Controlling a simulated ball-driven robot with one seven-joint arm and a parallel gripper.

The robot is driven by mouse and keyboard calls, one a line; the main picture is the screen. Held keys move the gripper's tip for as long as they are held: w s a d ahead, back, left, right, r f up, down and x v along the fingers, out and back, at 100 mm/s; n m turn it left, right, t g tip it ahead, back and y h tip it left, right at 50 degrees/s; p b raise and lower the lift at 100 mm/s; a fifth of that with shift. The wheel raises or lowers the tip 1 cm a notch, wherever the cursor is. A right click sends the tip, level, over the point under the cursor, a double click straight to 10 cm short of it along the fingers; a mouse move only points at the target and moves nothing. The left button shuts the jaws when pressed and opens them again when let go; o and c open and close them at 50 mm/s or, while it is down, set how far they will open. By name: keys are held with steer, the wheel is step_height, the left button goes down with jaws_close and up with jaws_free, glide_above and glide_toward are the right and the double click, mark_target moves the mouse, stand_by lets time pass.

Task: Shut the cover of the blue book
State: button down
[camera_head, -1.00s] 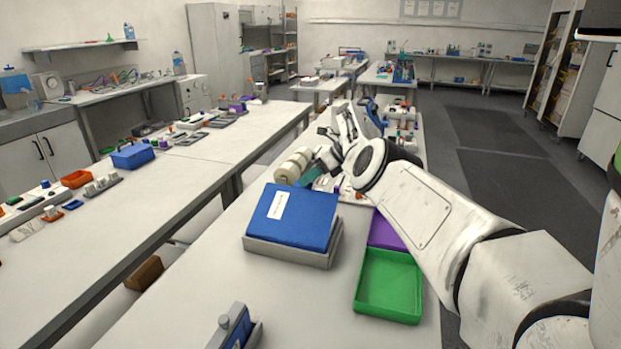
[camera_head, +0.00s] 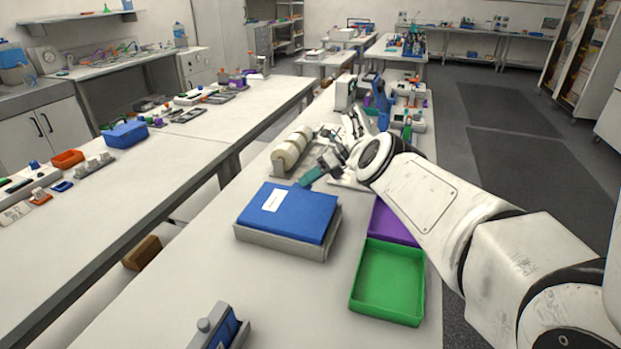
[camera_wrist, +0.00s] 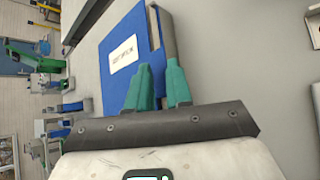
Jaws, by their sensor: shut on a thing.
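The blue book (camera_head: 288,212), with a white label on its cover, lies on the bench on a grey block-like base (camera_head: 280,243). Its blue cover lies over the grey part, slightly tilted. My gripper (camera_head: 306,180) reaches in from the right to the book's far edge. In the wrist view my gripper's teal fingers (camera_wrist: 160,66) are at the edge of the blue book (camera_wrist: 125,50), one over the blue cover and one by the grey side. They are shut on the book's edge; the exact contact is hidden.
A green tray (camera_head: 388,318) and a purple tray (camera_head: 391,224) stand right of the book, under my arm. Cream rollers (camera_head: 290,150) stand behind the book. A blue and grey device (camera_head: 219,330) is at the front. The bench between is clear.

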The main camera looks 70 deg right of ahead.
steer(key=shift+d+f+y+b, duration=0.15)
steer(key=shift+f+y+b, duration=0.15)
steer(key=shift+f+b, duration=0.35)
steer(key=shift+r, duration=0.2)
steer(key=c, duration=1.3)
jaws_free()
steer(key=shift+s, duration=0.1)
steer(key=shift+b+v, duration=1.85)
steer(key=shift+v, duration=3.55)
